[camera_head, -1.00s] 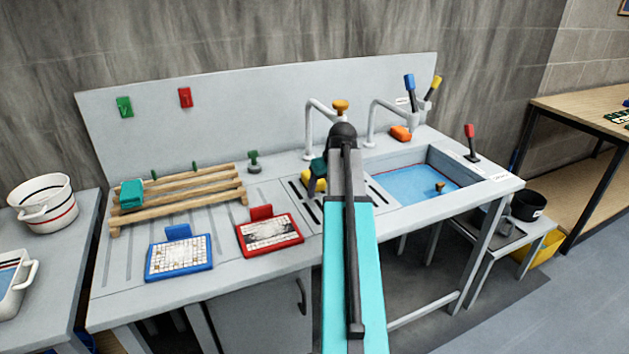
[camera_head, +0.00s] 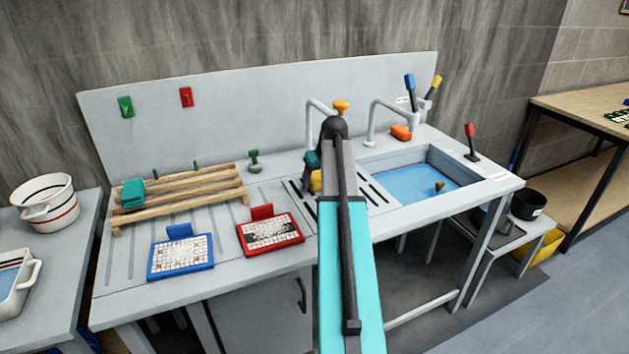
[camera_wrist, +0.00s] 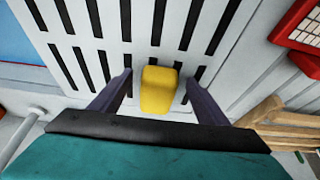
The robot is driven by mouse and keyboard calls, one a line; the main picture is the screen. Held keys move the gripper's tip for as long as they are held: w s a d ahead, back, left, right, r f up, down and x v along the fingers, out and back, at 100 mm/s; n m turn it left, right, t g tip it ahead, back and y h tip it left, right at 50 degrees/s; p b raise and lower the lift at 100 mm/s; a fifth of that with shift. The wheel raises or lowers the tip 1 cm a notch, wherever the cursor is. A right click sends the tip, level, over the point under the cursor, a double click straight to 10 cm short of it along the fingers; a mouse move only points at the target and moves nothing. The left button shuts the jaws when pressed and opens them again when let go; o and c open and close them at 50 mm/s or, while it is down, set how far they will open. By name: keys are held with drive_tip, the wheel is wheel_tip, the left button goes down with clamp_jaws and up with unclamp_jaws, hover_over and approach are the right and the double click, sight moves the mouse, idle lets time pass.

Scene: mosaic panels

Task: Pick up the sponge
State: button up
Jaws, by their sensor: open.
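The yellow sponge (camera_wrist: 158,90) lies on the slotted draining area beside the sink. In the wrist view it sits between the two open fingers of my gripper (camera_wrist: 160,88), with a gap on each side. In the head view only a small yellow part of the sponge (camera_head: 316,181) shows, because my gripper (camera_head: 311,180) and arm cover most of it. The fingers point down at the draining area. I cannot tell how far the fingertips are above it.
The sink basin (camera_head: 415,184) with blue water is to the right. A red-framed panel (camera_head: 270,234) and a blue-framed panel (camera_head: 180,257) lie on the counter at left. A wooden rack (camera_head: 180,203) stands behind them. A tap (camera_head: 320,108) rises behind my gripper.

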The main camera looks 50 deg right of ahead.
sight(314, 174)
drive_tip(key=shift+w+d+p, duration=0.2)
drive_tip(key=shift+w+d, duration=0.1)
drive_tip(key=shift+w, duration=0.45)
drive_tip(key=shift+w+d+p, duration=0.15)
drive_tip(key=shift+w+d, duration=0.15)
drive_tip(key=shift+w, duration=0.4)
drive_tip(key=shift+w+d+p, duration=0.2)
drive_tip(key=shift+w+d, duration=0.1)
drive_tip(key=shift+w, duration=0.45)
drive_tip(key=shift+w+f, duration=0.25)
drive_tip(key=shift+f, duration=0.3)
drive_tip(key=shift+f, duration=0.2)
drive_tip(key=c, duration=1.1)
drive_tip(key=shift+r, duration=0.15)
